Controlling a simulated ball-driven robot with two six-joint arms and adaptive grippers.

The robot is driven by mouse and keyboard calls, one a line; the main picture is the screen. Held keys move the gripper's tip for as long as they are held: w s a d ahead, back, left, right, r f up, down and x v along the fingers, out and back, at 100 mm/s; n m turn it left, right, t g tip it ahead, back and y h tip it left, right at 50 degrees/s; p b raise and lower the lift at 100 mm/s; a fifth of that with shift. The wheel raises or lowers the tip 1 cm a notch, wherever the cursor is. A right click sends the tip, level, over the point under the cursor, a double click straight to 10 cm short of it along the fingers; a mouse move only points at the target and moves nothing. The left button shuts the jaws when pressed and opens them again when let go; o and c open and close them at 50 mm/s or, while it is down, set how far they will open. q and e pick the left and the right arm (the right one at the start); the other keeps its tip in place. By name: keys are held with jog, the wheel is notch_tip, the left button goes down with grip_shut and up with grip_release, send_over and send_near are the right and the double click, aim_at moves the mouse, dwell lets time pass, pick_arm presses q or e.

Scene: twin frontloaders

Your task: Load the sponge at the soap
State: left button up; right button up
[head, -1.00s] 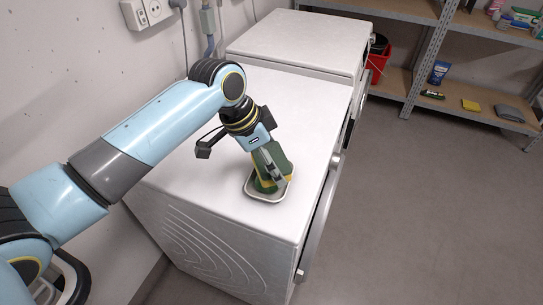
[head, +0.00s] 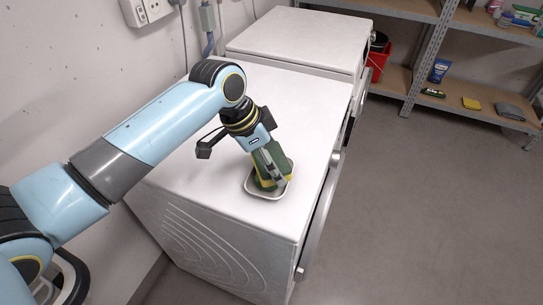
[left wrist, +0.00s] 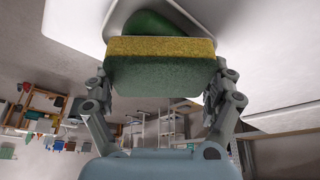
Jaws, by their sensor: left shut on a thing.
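A sponge (left wrist: 160,75) with a yellow layer and a green layer is between the fingers of my left gripper (left wrist: 160,92), which is shut on it. In the head view my left gripper (head: 271,172) reaches down at the small white dish (head: 266,196) on the near machine. A green soap (left wrist: 158,24) shows just beyond the sponge in the left wrist view, against the white dish. In the head view the fingers partly cover the sponge and soap, so I cannot tell whether the two touch. My right gripper is not in view.
The dish stands near the front edge of the near white machine (head: 215,185), whose top is otherwise clear. A second white machine (head: 300,38) stands behind it. A shelf (head: 455,112) at the right holds a blue tube, a yellow item and a grey item. A red bucket (head: 378,62) stands beside it.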

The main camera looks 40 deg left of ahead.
pick_arm(q)
jog(key=shift+f+p, duration=0.1)
jog(key=shift+p, duration=0.25)
dwell(0.9)
dwell(0.4)
notch_tip(320, 180, up, 7)
jog(key=p, duration=0.8)
dwell(0.5)
